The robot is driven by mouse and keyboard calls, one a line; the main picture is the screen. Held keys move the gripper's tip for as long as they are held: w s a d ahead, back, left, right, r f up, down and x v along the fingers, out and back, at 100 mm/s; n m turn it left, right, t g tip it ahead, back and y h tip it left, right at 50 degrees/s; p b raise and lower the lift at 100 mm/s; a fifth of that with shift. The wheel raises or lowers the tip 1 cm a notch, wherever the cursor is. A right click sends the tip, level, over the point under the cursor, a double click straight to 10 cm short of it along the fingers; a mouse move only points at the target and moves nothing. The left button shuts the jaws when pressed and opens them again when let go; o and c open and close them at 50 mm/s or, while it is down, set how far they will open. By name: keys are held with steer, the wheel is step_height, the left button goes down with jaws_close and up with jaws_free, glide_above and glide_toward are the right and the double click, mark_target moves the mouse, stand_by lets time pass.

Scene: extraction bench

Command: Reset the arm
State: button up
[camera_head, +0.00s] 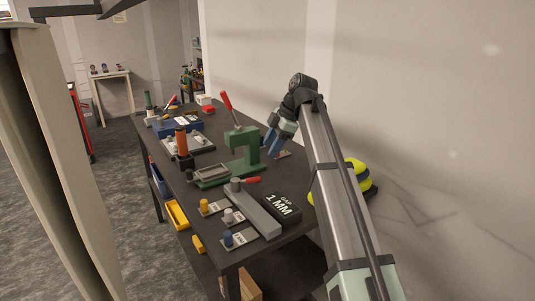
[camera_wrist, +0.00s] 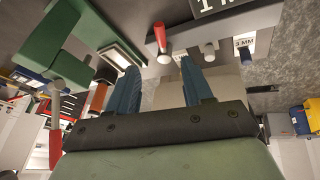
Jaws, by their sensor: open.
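My gripper (camera_head: 274,143) hangs over the far right part of the dark bench (camera_head: 200,237), just right of and behind the green press (camera_head: 243,150). Its blue fingers point down and stand apart. In the wrist view my gripper (camera_wrist: 160,78) shows two blue fingers spread with a clear gap and nothing held between them. The green press also shows in the wrist view (camera_wrist: 50,38), at the upper left. My arm reaches from the lower right of the head view up to a high bend, then down to the gripper.
A grey block with a red lever (camera_head: 254,211) lies near the front, beside a black "GAP 1 MM" block (camera_head: 282,207). Yellow, white and blue knobs (camera_head: 228,238) line the left edge. A yellow-and-black object (camera_head: 355,174) is behind my arm, near the right wall (camera_head: 430,90).

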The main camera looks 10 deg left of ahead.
steer(key=shift+d+r, duration=0.15)
steer(key=shift+r, duration=0.15)
